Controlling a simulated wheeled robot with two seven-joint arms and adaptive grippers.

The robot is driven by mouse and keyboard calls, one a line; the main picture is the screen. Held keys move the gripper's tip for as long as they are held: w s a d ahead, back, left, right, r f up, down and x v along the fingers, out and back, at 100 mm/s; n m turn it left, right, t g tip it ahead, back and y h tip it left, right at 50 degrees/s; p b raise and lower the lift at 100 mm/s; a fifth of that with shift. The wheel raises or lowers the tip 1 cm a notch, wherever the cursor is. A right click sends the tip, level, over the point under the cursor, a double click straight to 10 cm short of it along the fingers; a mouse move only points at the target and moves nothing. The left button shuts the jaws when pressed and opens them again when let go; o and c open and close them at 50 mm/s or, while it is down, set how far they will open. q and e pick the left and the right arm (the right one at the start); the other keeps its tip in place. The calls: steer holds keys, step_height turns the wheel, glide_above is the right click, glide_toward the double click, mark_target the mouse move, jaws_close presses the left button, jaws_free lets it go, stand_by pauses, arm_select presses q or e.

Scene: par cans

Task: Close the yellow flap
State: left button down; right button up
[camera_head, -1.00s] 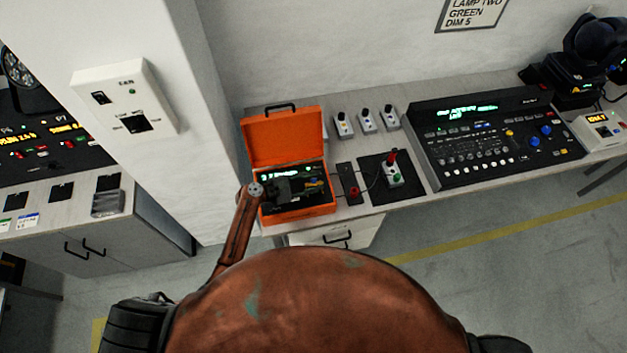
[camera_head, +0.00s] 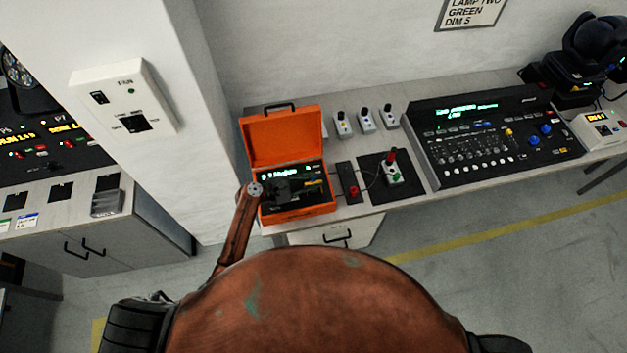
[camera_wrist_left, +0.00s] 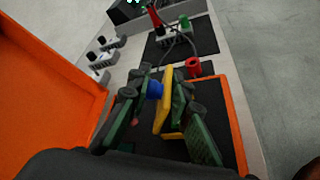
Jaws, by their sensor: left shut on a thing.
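The yellow flap (camera_wrist_left: 164,99) stands upright between the fingers in the left wrist view, with a blue round part (camera_wrist_left: 154,90) against its side. It is a small yellow spot (camera_head: 313,184) in the head view. It is inside the open orange case (camera_head: 297,212), whose lid (camera_head: 282,137) stands up at the back. My left gripper (camera_wrist_left: 160,101), with dark green fingers, is shut on the flap. In the head view the left gripper (camera_head: 301,188) reaches over the case from the left, hiding part of its panel. My right gripper is not in view.
Right of the case are a small dark panel with a red knob (camera_head: 353,192) and a box with a red-topped lever (camera_head: 392,173). Several small switch boxes (camera_head: 366,120) stand behind. A large lighting console (camera_head: 490,140) fills the desk's right. A pillar (camera_head: 175,100) rises at left.

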mark_target(315, 195)
arm_select(q)
steer(key=shift+a+r, duration=0.1)
stand_by(0.4)
steer(key=shift+s+f+m+t+b, duration=0.3)
steer(key=shift+m+t+b, duration=0.2)
steer(key=shift+m+b, duration=0.3)
steer(key=m+b, duration=0.1)
steer(key=b, duration=0.1)
steer(key=s+f+m+t+b, duration=0.1)
steer(key=b, duration=0.1)
steer(key=m+b, duration=0.1)
steer(key=b, duration=0.1)
steer(key=shift+s+d+f+t, duration=0.2)
steer(key=shift+d+f+t, duration=0.1)
steer(key=shift+d, duration=0.1)
steer(key=shift+s+b, duration=0.1)
steer(key=shift+b, duration=0.4)
steer(key=shift+m+h, duration=0.3)
steer(key=shift+m, duration=0.1)
steer(key=shift+r, duration=0.1)
